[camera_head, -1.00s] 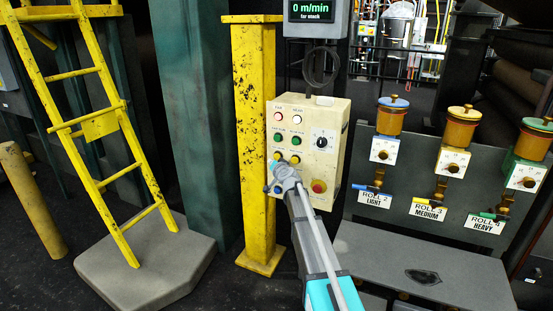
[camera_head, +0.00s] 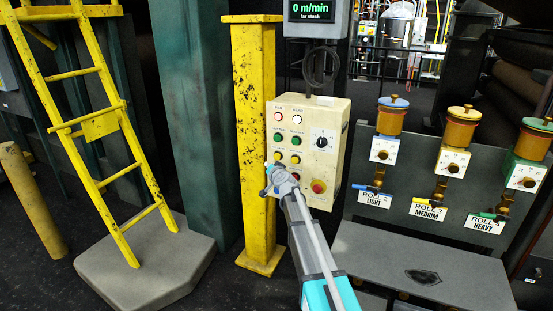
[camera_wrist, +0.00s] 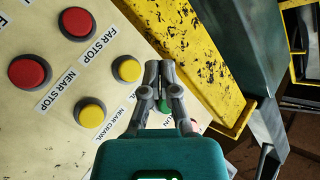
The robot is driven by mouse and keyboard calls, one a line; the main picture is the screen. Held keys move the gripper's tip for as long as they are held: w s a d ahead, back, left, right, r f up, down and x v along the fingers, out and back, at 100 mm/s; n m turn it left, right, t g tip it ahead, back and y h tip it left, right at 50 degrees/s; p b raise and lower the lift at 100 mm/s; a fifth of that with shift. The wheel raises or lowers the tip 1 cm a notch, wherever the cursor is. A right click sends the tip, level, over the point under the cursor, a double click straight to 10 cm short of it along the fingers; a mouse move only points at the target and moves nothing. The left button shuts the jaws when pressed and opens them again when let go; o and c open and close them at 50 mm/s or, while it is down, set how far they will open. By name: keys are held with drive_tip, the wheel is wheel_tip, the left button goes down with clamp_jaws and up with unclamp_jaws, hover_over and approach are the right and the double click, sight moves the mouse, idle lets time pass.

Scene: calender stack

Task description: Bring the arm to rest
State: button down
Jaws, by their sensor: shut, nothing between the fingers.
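My arm reaches up from the bottom of the head view, with my gripper (camera_head: 268,180) just in front of the lower left part of a cream control box (camera_head: 311,115). In the wrist view my gripper (camera_wrist: 158,68) has its fingers together with nothing between them. It hangs over the box face near the yellow near crawl button (camera_wrist: 90,114) and another yellow button (camera_wrist: 127,69). A green button (camera_wrist: 163,106) is partly hidden behind the fingers. I cannot tell whether the fingertips touch the box.
A scuffed yellow post (camera_head: 255,130) stands just left of the box. Right of it, a grey panel carries several oilers, such as the blue-lidded one (camera_head: 392,115). A yellow ladder (camera_head: 100,130) stands at far left. A display (camera_head: 312,11) reads 0 m/min.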

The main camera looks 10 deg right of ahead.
drive_tip(key=s+a+f+n+g+y, duration=0.1)
drive_tip(key=s+a+f+n+g, duration=0.3)
drive_tip(key=s, duration=0.6)
drive_tip(key=s+a+f+n+g+y, duration=0.15)
drive_tip(key=s+f+g, duration=0.25)
drive_tip(key=s+f, duration=0.45)
drive_tip(key=s+d+f+g+h, duration=0.1)
drive_tip(key=s+d+g+h, duration=0.25)
drive_tip(key=s, duration=0.95)
drive_tip(key=s+d+f+g+h, duration=0.2)
drive_tip(key=s+g, duration=0.3)
drive_tip(key=s, duration=0.7)
wheel_tip(320, 180, up, 17)
drive_tip(key=p, duration=1.7)
drive_tip(key=shift+a+f, duration=0.15)
drive_tip(key=shift+a, duration=0.15)
